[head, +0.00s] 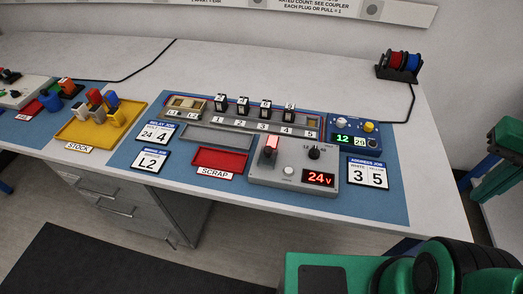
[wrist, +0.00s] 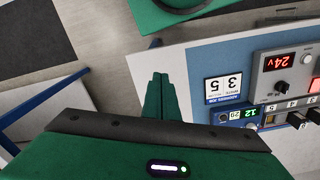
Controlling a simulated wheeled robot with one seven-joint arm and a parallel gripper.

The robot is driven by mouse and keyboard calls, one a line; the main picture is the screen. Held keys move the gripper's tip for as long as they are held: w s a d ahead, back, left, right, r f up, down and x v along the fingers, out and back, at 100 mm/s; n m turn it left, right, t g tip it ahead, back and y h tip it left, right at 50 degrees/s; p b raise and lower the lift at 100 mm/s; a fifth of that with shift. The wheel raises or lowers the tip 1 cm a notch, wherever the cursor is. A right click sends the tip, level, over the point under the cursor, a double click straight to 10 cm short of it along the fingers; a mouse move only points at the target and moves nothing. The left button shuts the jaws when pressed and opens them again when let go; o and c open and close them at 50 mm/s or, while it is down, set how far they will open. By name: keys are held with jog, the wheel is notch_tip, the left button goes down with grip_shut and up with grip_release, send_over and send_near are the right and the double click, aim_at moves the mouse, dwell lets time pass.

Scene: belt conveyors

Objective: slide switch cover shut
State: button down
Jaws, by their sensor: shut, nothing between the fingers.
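A grey power box (head: 293,167) stands at the front of the blue mat, with a red "24v" display, a black knob and a pale button. A red switch piece with its cover (head: 270,147) stands up at the box's left; I cannot tell cover from lever, or how far it is open. In the wrist view the power box (wrist: 284,72) is at the right, and the red piece (wrist: 315,85) is cut by the edge. My gripper (wrist: 158,78) shows green fingers together, empty, off the table's edge and well apart from the box.
A terminal rail (head: 250,124) with several black plugs lies behind the box. A blue meter (head: 353,132) stands to the right, a red scrap tray (head: 220,160) to the left. A yellow stock tray (head: 75,130) is farther left. Number cards (head: 367,174) lie at the front right.

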jog(key=w+a+r+n+t+h, duration=0.1)
jog(key=w+a+n, duration=0.6)
jog(key=a+n, duration=0.4)
jog(key=w+a+r+n+h, duration=0.1)
jog(key=w+a+n+h, duration=0.1)
jog(key=w+a+n, duration=0.75)
jog(key=s+a+n+t, duration=0.1)
jog(key=s+a+n, duration=0.4)
jog(key=a, duration=0.4)
jog(key=s+a+f+n+t+y, duration=0.1)
jog(key=s+a+n, duration=0.2)
jog(key=a+n, duration=0.45)
jog(key=s+a+n+t, duration=0.1)
jog(key=s+a+n, duration=0.25)
jog(key=a, duration=0.65)
send_near(262, 164)
jog(key=shift+n, duration=0.25)
jog(key=f, duration=0.5)
jog(key=shift+s+d, duration=0.1)
jog(key=shift+s, duration=0.2)
jog(key=shift+w+d+r, duration=0.1)
jog(key=shift+w+d, duration=0.1)
jog(key=shift+w, duration=0.4)
jog(key=shift+w+d+r, duration=0.1)
jog(key=shift+w+d, duration=0.1)
jog(key=shift+w, duration=0.35)
jog(key=shift+w+d, duration=0.3)
jog(key=shift+w, duration=0.35)
